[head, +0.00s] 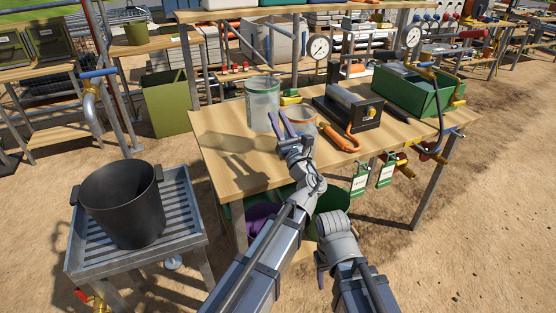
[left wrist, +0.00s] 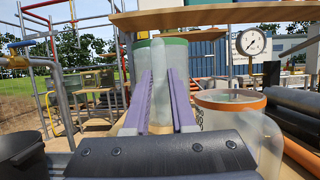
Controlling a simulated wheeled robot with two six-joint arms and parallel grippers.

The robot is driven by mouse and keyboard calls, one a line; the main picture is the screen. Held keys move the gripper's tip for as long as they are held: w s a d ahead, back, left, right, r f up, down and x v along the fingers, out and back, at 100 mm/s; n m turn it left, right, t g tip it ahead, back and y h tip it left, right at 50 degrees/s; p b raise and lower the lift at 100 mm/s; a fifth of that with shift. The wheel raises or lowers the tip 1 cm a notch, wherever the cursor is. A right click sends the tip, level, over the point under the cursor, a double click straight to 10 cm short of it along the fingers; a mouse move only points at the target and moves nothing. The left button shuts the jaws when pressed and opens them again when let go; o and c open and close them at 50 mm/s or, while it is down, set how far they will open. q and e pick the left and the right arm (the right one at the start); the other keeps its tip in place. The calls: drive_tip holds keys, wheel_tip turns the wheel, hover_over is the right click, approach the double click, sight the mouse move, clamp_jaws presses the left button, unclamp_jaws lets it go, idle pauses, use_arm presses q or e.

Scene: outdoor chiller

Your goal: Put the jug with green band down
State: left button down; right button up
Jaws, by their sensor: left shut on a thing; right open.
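The jug with green band (head: 262,108) is a clear, upright jug at the table's left back part. It also shows in the left wrist view (left wrist: 190,75), with its green rim and handle facing me. My left gripper (head: 289,122) has purple fingers on either side of that handle and is shut on it. In the left wrist view the fingers (left wrist: 160,95) hide the jug's lower part, and I cannot tell whether its base touches the table. My right gripper (head: 321,270) is open and empty, low in front of the table edge.
A jug with an orange band (head: 302,124) stands close to the right of my left gripper. A dark device (head: 348,106), an orange-handled tool (head: 338,137) and a green crate (head: 408,97) fill the right side. The wooden table (head: 222,165) is bare at front left. A black pot (head: 122,205) stands left.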

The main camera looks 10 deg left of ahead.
use_arm(q)
drive_tip(key=shift+f+b, duration=4.15)
drive_tip(key=shift+f, duration=0.7)
drive_tip(key=shift+f, duration=0.15)
drive_tip(key=c, duration=0.7)
unclamp_jaws()
drive_tip(key=shift+c, duration=0.2)
